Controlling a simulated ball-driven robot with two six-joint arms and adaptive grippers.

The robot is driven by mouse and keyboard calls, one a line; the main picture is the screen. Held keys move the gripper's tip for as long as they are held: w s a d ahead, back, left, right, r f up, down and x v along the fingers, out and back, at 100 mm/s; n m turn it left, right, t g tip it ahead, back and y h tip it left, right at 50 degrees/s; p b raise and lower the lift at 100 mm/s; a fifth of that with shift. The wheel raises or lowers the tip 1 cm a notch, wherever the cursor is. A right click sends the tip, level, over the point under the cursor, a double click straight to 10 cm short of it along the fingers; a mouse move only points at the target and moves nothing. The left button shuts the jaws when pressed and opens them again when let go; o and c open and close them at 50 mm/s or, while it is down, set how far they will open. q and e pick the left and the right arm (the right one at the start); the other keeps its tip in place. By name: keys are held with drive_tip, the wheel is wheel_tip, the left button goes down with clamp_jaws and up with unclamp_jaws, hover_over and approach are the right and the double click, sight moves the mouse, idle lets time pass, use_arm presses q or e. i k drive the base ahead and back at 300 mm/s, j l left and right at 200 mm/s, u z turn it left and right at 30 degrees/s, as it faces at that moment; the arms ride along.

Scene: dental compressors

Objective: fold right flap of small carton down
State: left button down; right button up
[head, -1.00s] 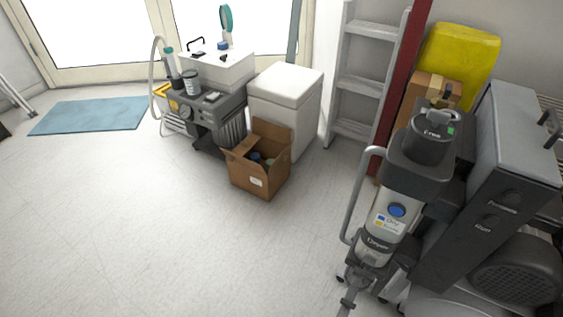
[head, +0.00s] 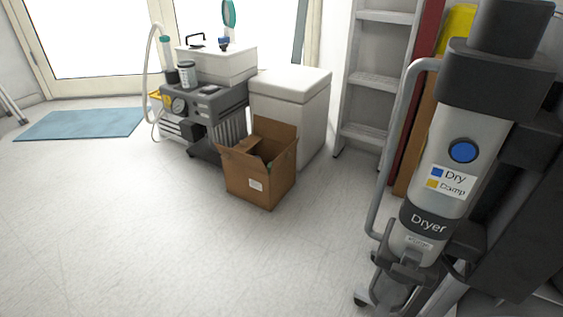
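An open brown cardboard carton (head: 260,184) stands upright on the floor near the middle of the head view, with a white label on its front. Its back flap (head: 275,133) stands up, and another flap leans out at its left side. I cannot clearly make out the state of its right flap. Dark and greenish contents show only in small part inside. Neither of my grippers can be made out in the view.
A white chest (head: 290,110) stands close behind the carton, and a grey wheeled compressor unit (head: 205,110) behind its left. A tall dryer (head: 440,180) blocks the right side, before a ladder (head: 375,80). The floor left and in front is clear; a blue mat (head: 80,124) lies far left.

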sight(287, 154)
drive_tip(key=j, duration=0.35)
drive_tip(key=i+j+u, duration=0.1)
drive_tip(key=i+j, duration=0.7)
drive_tip(key=j, duration=0.15)
drive_tip(key=i+l, duration=0.15)
drive_tip(key=i, duration=0.35)
drive_tip(key=i+l, duration=0.1)
drive_tip(key=i, duration=0.4)
drive_tip(key=l, duration=0.35)
drive_tip(key=i+l, duration=0.1)
drive_tip(key=l, duration=0.25)
